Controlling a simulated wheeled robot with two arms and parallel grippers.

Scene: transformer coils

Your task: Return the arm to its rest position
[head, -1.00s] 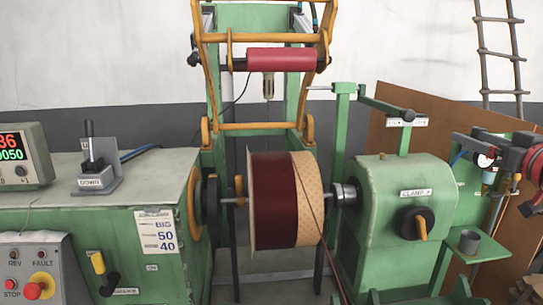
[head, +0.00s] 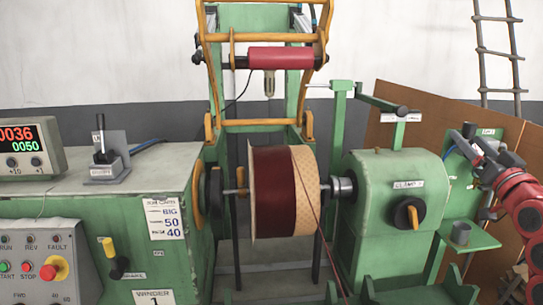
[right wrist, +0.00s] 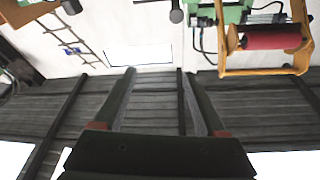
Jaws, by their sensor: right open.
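My right arm, red and black, comes in from the right edge of the head view. Its dark gripper (head: 482,172) is beside the green tailstock (head: 385,200), in front of the green panel at the right. In the right wrist view the gripper's two fingers (right wrist: 157,78) stand apart with nothing between them. My left arm and gripper are not in view. The coil (head: 284,198), wound in dark red wire with a dotted tan band at its right, sits on the winder shaft between the headstock and the tailstock.
A counter (head: 27,148) and a lever box (head: 108,163) stand on the green cabinet at the left. A ladder (head: 500,55) leans on the back wall.

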